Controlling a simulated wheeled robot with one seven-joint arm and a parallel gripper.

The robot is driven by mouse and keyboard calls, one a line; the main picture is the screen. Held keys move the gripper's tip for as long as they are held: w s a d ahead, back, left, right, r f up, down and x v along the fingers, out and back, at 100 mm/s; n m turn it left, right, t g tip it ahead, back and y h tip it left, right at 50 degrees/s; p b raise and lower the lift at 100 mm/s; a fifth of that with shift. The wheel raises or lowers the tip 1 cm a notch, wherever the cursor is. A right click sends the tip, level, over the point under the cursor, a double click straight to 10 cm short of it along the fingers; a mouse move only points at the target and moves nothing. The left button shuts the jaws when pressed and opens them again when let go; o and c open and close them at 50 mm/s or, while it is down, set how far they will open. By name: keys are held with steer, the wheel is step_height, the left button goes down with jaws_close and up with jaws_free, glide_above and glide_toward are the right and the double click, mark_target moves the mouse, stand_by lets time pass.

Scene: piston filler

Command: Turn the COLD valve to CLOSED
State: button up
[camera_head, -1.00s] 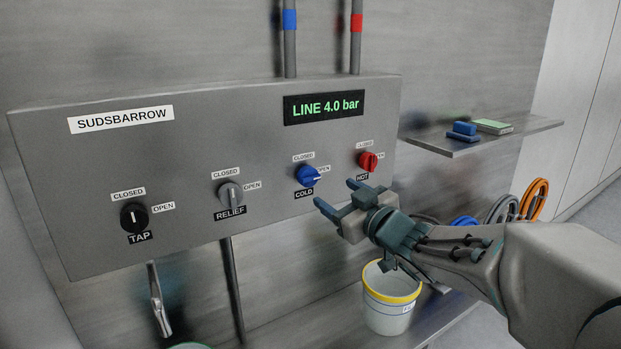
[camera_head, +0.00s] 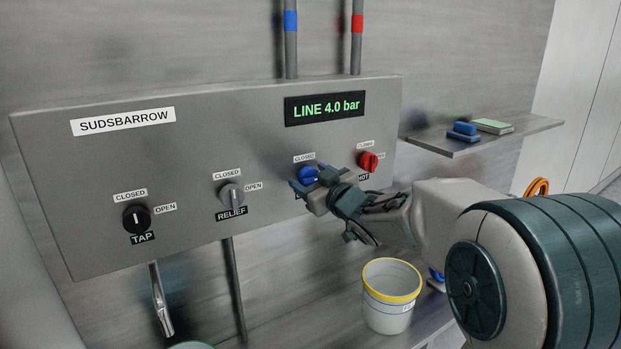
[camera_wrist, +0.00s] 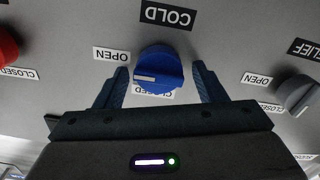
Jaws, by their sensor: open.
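The blue COLD valve knob (camera_head: 307,173) is on the grey panel, below its CLOSED label. The wrist view shows the blue knob (camera_wrist: 160,68) upside down, with its white pointer mark turned to the left, on the OPEN label's side. The CLOSED label (camera_wrist: 153,94) is below the knob there, partly covered by it. My gripper (camera_head: 310,184) is at the knob and hides its OPEN and COLD labels in the head view. In the wrist view my gripper (camera_wrist: 161,80) is open, one finger on each side of the knob, with a gap visible on both sides.
The red HOT knob (camera_head: 368,161) is close to the right of my gripper. The grey RELIEF knob (camera_head: 231,195) and black TAP knob (camera_head: 136,218) are to the left. The display (camera_head: 324,107) reads LINE 4.0 bar. A yellow-rimmed bucket (camera_head: 389,312) stands below, and a shelf (camera_head: 520,131) is at right.

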steer(key=c, duration=1)
steer(key=shift+f+n+b, duration=0.1)
steer(key=shift+n+b, duration=0.2)
steer(key=shift+b, duration=0.15)
steer(key=n+b, duration=0.2)
steer(key=b, duration=0.1)
steer(key=shift+a+f+n, duration=0.1)
steer(key=shift+f+n, duration=0.1)
steer(key=shift+n, duration=0.1)
steer(key=n+b, duration=0.4)
steer(key=n, duration=0.1)
steer(key=shift+s+b, duration=0.1)
steer(key=shift+b, duration=0.3)
steer(key=n+b, duration=0.3)
steer(key=n, duration=0.2)
steer(key=shift+a+f+n+b, duration=0.1)
steer(key=shift+f+n+b, duration=0.05)
steer(key=shift+n+b, duration=1.25)
steer(key=shift+n, duration=1)
